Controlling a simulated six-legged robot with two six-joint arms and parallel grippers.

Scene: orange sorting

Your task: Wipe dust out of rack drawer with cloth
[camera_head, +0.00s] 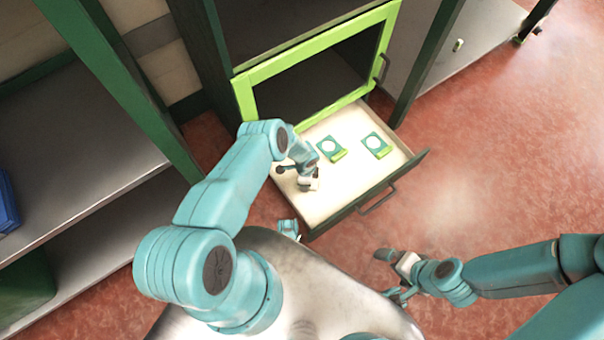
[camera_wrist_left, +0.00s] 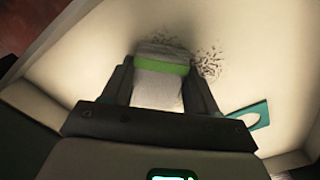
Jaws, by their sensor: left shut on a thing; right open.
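The rack drawer (camera_head: 322,205) is pulled open, with a pale inside and a dark front with a handle (camera_head: 377,200). My left gripper (camera_head: 309,183) is inside the drawer at its left part. In the left wrist view, the left gripper (camera_wrist_left: 155,88) is shut on a white cloth with a green band (camera_wrist_left: 160,67), close to the drawer floor. Dark specks of dust (camera_wrist_left: 208,62) lie on the floor beside and beyond the cloth. My right gripper (camera_head: 391,276) is open and empty, outside the drawer over the red floor.
Two teal-green pieces with white round marks, one left (camera_head: 331,148) and one right (camera_head: 376,145), lie in the drawer. One shows in the left wrist view (camera_wrist_left: 250,114). A green-framed rack opening (camera_head: 245,97) stands above the drawer. Grey shelves (camera_head: 75,140) stand left. Red floor at right is free.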

